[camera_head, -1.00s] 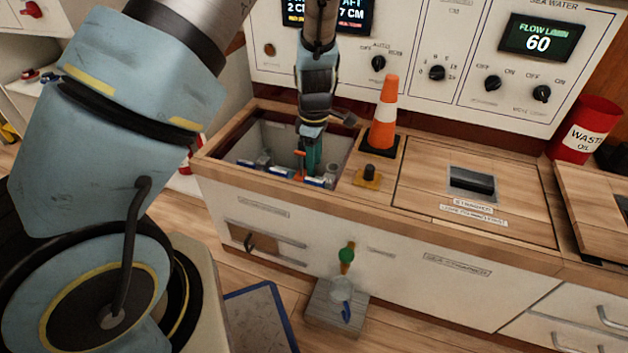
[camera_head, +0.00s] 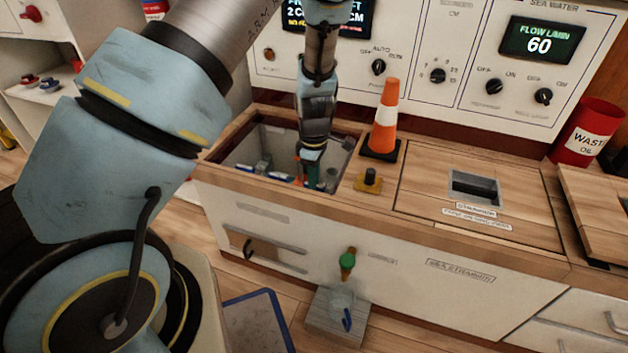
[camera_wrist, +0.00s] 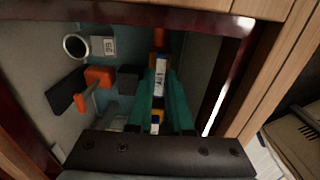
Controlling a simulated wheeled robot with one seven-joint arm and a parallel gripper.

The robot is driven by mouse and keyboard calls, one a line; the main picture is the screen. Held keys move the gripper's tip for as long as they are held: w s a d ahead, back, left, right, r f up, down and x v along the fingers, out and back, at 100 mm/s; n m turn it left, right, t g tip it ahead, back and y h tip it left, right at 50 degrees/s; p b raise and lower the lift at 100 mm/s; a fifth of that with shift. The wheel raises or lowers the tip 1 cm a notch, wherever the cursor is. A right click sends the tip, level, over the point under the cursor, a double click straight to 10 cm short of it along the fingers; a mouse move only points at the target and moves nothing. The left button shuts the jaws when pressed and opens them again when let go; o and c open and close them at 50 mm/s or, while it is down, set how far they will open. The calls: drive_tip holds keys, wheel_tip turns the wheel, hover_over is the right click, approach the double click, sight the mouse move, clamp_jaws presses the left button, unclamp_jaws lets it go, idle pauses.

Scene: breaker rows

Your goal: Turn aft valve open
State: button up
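My gripper (camera_wrist: 164,78) points down into an open compartment in the counter, and its two teal fingers show in the head view (camera_head: 312,176). The fingers stand apart, with a white label with dark lettering (camera_wrist: 160,78) visible between them; I cannot read it surely. An orange part (camera_wrist: 158,47), possibly a valve handle, lies just beyond the fingertips; contact is unclear. Another orange lever handle (camera_wrist: 98,76) sits to the left of the fingers. Which of these is the aft valve is not clear. My fingers and wrist hide part of the compartment.
The wooden compartment rim (camera_head: 232,128) surrounds my gripper closely. A grey pipe end (camera_wrist: 76,46) lies inside. An orange-and-white cone (camera_head: 385,120) and a small black knob on a yellow base (camera_head: 370,180) stand right of the opening. A control panel (camera_head: 455,45) rises behind.

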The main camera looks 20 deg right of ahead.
clamp_jaws()
drive_tip(key=shift+r+m+p, duration=0.1)
drive_tip(key=shift+m+p, duration=0.2)
drive_tip(key=m+p, duration=0.2)
drive_tip(key=shift+r+m, duration=0.1)
drive_tip(key=shift+m, duration=0.3)
drive_tip(key=m+p, duration=0.2)
drive_tip(key=m, duration=0.3)
drive_tip(key=shift+p, duration=0.4)
drive_tip(key=m+p, duration=0.2)
drive_tip(key=m, duration=0.3)
drive_tip(key=shift+m+p, duration=0.6)
drive_tip(key=shift+m, duration=1.7)
drive_tip(key=shift+f, duration=0.2)
